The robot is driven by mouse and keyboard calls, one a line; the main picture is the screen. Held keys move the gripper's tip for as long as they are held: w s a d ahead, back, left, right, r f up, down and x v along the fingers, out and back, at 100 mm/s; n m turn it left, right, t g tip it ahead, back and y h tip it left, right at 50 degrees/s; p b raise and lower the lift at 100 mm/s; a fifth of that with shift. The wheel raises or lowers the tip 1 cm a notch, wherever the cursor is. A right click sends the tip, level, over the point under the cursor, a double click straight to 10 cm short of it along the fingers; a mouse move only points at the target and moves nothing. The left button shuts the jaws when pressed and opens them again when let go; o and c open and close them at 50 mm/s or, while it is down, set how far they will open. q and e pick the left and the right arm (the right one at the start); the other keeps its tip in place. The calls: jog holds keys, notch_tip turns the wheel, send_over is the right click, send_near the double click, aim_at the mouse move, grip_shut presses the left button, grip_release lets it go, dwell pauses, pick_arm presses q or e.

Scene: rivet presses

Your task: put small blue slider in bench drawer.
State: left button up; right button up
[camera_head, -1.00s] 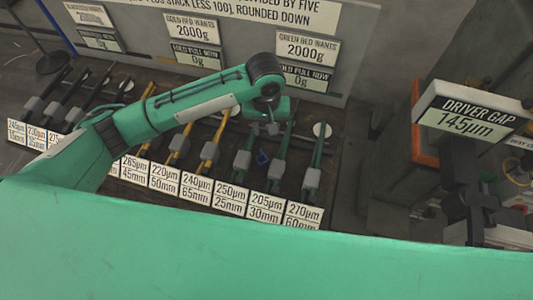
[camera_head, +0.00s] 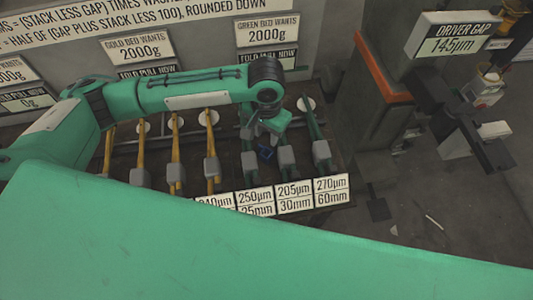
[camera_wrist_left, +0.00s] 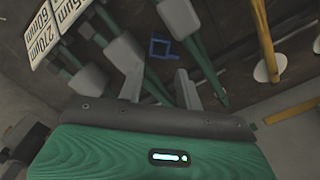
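The small blue slider (camera_head: 265,153) is a hollow blue square on the dark bench, between two green rods with grey blocks. It also shows in the left wrist view (camera_wrist_left: 162,48), beyond the fingertips. My left gripper (camera_head: 268,135) is just above it in the head view, partly hidden by its own wrist. In the left wrist view the two grey fingers of the gripper (camera_wrist_left: 160,76) stand apart with nothing between them, and the slider is apart from them. I cannot make out a bench drawer. My right gripper is not in view.
Green rods (camera_head: 311,118) and gold rods (camera_head: 175,150) with grey blocks line the bench, close around the slider. White label plates (camera_head: 294,198) run along its front edge. A grey machine with a driver gap sign (camera_head: 459,38) stands at the right.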

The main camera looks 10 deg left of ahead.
pick_arm(q)
send_near(266, 153)
jog(key=shift+s+d+f, duration=0.1)
jog(key=shift+s+f, duration=0.6)
jog(key=shift+f, duration=0.5)
notch_tip(266, 153, down, 4)
jog(key=shift+s+f+p, duration=0.15)
jog(key=shift+f+p, duration=0.05)
jog(key=shift+p, duration=0.55)
jog(key=shift+f, duration=0.25)
jog(key=shift+c, duration=0.5)
jog(key=c, duration=0.6)
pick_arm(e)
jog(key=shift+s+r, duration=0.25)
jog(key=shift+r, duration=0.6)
